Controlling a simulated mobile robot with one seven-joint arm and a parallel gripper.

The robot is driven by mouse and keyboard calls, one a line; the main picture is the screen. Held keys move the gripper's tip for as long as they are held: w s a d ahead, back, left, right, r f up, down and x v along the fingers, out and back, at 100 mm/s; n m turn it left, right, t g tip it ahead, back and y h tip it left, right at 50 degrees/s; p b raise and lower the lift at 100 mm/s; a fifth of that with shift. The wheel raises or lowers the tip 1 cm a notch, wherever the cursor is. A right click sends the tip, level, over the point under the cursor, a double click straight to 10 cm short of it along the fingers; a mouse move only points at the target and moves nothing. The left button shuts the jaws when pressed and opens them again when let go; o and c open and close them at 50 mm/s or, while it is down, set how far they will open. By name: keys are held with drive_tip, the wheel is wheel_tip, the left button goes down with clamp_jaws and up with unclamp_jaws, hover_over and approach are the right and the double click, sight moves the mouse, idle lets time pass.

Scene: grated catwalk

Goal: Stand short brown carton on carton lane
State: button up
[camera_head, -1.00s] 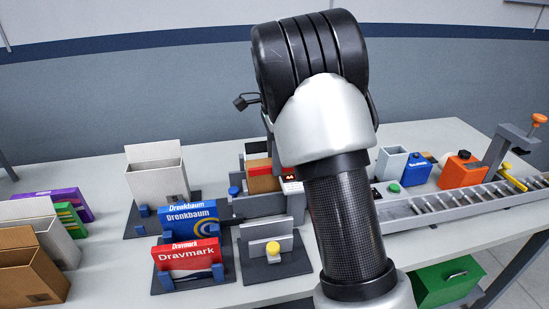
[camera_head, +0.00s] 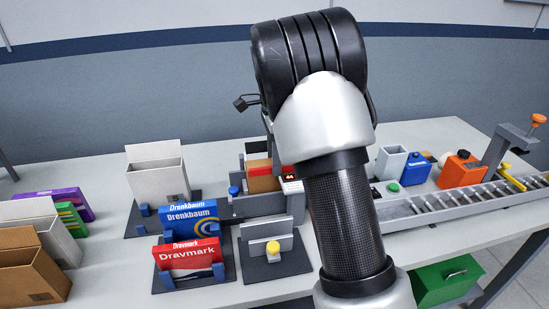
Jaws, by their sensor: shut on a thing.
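My arm fills the middle of the view, and my gripper is hidden behind it, so its fingers and anything in them do not show. Brown cartons with open tops (camera_head: 35,272) stand at the left front edge of the table. A small brown and red box (camera_head: 260,178) sits in a grey fixture (camera_head: 240,207), partly behind my arm. I cannot tell which of these, if any, is the short brown carton. A grey lane with rollers (camera_head: 405,211) runs along the right side; whether it is the carton lane is unclear.
A white open carton (camera_head: 157,181), a blue Drenkbaum box (camera_head: 191,220) and a red Dravmark box (camera_head: 189,257) stand in holders. Blue (camera_head: 416,170) and orange (camera_head: 459,171) containers stand at right. A green bin (camera_head: 444,284) is below.

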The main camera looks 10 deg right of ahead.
drive_tip(key=o, duration=1.1)
